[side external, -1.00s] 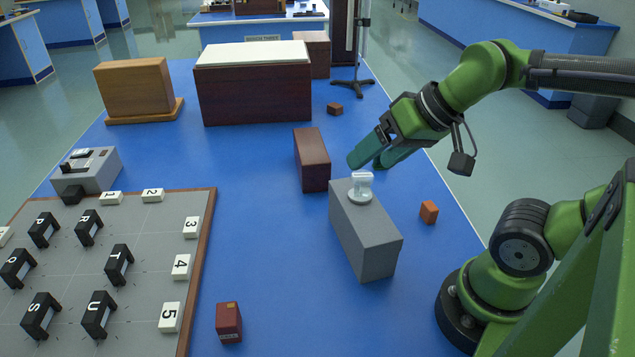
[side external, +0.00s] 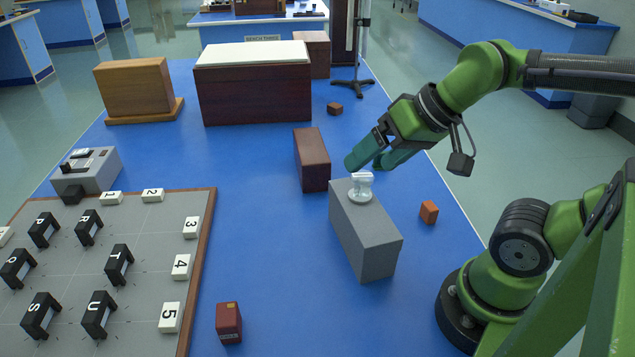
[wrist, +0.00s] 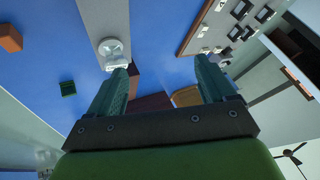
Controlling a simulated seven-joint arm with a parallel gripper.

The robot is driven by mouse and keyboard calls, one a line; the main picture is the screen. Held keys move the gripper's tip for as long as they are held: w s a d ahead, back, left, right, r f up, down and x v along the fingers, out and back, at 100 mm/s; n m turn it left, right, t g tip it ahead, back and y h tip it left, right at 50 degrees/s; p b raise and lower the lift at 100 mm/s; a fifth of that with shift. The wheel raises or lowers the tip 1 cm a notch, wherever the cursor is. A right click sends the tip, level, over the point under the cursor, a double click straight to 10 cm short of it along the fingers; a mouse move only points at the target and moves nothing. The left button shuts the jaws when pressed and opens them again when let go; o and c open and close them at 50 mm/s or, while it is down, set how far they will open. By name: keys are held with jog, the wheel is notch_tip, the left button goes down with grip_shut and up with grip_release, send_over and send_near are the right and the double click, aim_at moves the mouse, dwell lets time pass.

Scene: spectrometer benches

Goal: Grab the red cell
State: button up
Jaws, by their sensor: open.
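A small dark red box (side external: 229,322) with a pale label stands on the blue bench at the front, just right of the grey board. It is the reddest item in view, but I cannot tell for sure that it is the red cell. My gripper (side external: 368,163) is open and empty, above the bench behind a grey block. In the wrist view its two fingers (wrist: 160,72) are spread, with nothing between them. The red box is well to the front left of my gripper in the side view.
The grey block (side external: 366,240) carries a clear-and-white fitting (side external: 361,188) close to my fingers. A dark brown block (side external: 312,160) stands left of them, an orange block (side external: 429,212) to the right. The grey board (side external: 75,265) holds several black lettered stands. Mid-front bench is clear.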

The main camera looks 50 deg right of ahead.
aim_at(237, 314)
jog(key=s+a+f+g+y, duration=0.3)
jog(key=a+f+g, duration=0.15)
jog(key=a, duration=0.25)
jog(key=s+a+f+g+y, duration=0.3)
jog(key=s+a+f+g, duration=0.15)
jog(key=a, duration=0.25)
jog(key=a+r+m+g+y, duration=0.1)
jog(key=a+m+g+y, duration=0.4)
jog(key=a+y, duration=0.4)
jog(key=w+a+f+m+t+y, duration=0.3)
jog(key=w+a+m+t, duration=0.1)
jog(key=m+t, duration=0.4)
jog(key=w+d+f+m+t+h, duration=0.2)
jog(key=f+m+t, duration=0.1)
jog(key=w+d+f+m+t+h, duration=0.2)
jog(key=w+f+m+t, duration=0.1)
jog(key=f+t, duration=0.1)
jog(key=w+d+f+m+t+h, duration=0.1)
jog(key=w+f+m+t+h, duration=0.1)
jog(key=w+f+m+t, duration=0.1)
jog(key=shift+w+d+f+t, duration=0.25)
jog(key=shift+d+t, duration=0.05)
jog(key=shift+d, duration=0.1)
jog(key=shift+w+a+f+h, duration=0.1)
jog(key=shift+w+f+h, duration=0.05)
jog(key=shift+w+h, duration=0.2)
jog(key=shift+x, duration=3.35)
jog(key=c, duration=1.1)
